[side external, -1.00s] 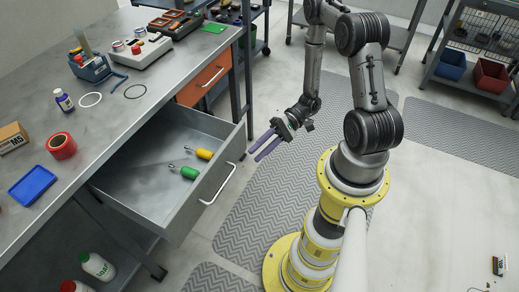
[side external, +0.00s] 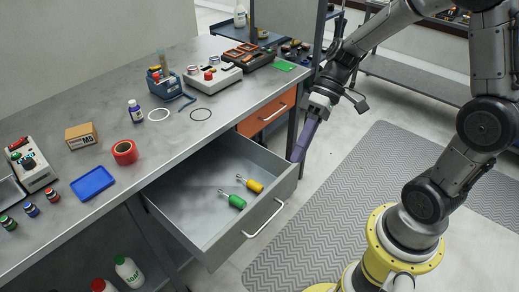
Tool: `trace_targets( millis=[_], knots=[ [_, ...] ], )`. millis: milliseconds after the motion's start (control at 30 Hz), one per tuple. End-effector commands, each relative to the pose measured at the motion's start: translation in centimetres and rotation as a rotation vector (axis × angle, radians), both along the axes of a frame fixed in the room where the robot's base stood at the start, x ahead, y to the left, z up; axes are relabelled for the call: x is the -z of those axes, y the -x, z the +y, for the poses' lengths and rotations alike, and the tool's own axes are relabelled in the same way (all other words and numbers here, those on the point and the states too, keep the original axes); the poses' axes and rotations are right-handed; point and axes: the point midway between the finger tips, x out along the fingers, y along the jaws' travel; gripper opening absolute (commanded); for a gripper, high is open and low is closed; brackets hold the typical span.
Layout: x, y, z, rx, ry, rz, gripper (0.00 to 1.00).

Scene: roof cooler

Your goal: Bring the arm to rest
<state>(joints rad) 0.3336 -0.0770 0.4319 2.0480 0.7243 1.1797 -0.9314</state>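My gripper (side external: 303,140) hangs with its purple fingers pointing down, near the right end of the open grey drawer (side external: 228,245) in the picture. The fingers line up behind one another from this side, so the gap between them cannot be judged. I see nothing held at the tips. The fingertips appear close to the drawer's back right corner; whether they touch it cannot be told. Inside the drawer lie a green-handled tool (side external: 237,202) and a yellow-handled tool (side external: 255,186), apart from the gripper.
The workbench (side external: 75,215) carries a blue tray (side external: 92,183), red tape roll (side external: 125,152), cardboard box (side external: 81,135) and small bottle (side external: 135,111). An orange drawer (side external: 268,113) is beside the open one. Floor with a grey mat (side external: 340,225) is clear at right.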

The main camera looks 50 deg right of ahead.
Motion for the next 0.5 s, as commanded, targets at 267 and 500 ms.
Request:
trace_targets(
  millis=[267, 500],
  knots=[
    [-6.3, 6.1, 1.0, -0.092, 0.343, -0.248, 0.26],
    [-8.8, 10.0, -1.3, 0.014, 0.557, -0.449, 0.26]
  ],
)
